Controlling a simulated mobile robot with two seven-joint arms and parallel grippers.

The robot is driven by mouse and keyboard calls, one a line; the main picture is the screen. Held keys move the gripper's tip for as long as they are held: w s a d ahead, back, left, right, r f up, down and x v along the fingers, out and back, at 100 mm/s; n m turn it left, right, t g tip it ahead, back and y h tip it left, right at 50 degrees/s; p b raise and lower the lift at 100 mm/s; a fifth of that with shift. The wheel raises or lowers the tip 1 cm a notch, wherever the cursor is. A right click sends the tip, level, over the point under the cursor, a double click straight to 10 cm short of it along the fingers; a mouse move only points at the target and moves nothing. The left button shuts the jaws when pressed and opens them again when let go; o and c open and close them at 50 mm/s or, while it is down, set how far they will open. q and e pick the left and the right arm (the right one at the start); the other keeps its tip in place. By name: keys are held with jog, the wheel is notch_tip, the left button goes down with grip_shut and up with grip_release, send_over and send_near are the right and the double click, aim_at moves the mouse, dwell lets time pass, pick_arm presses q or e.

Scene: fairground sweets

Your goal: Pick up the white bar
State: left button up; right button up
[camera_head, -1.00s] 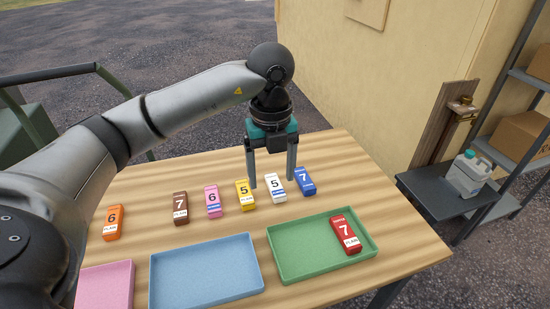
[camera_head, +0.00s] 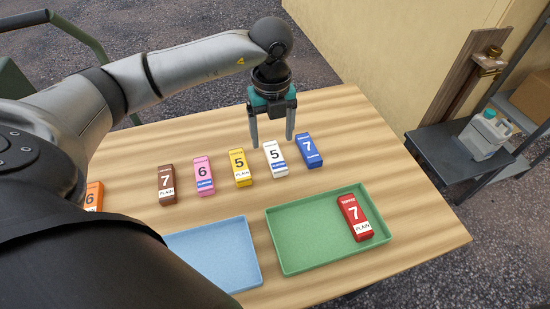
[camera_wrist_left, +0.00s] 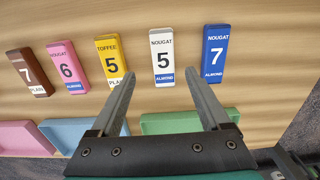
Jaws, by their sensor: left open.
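The white bar (camera_head: 275,158) lies on the wooden table in a row of bars, between the yellow bar (camera_head: 240,167) and the blue bar (camera_head: 308,150). It carries a black 5 and a blue band. In the left wrist view the white bar (camera_wrist_left: 162,57) reads NOUGAT and ALMOND. My left gripper (camera_head: 272,144) is open and empty, with its fingers at the far end of the white bar. In the wrist view the left gripper (camera_wrist_left: 168,80) has its fingertips on either side of the white bar's lower part, not closed on it. My right gripper is not in view.
Pink (camera_head: 204,175), brown (camera_head: 166,184) and orange (camera_head: 94,195) bars continue the row leftward. A green tray (camera_head: 290,262) holds a red bar (camera_head: 354,218); a blue tray (camera_head: 250,283) is beside it. The table (camera_head: 400,190) is bare at right.

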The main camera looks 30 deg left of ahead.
aim_at(274, 152)
pick_arm(q)
jog(key=shift+w+a+f+b, duration=0.1)
jog(key=shift+w+f+b, duration=0.1)
jog(key=shift+f, duration=0.8)
jog(key=shift+w+f+b, duration=0.1)
jog(key=shift+f+b, duration=0.05)
jog(key=shift+f, duration=0.9)
jog(key=shift+w+a+f+b, duration=0.1)
jog(key=shift+w+f+b, duration=0.1)
jog(key=shift+f, duration=0.8)
jog(key=shift+c, duration=0.2)
grip_shut()
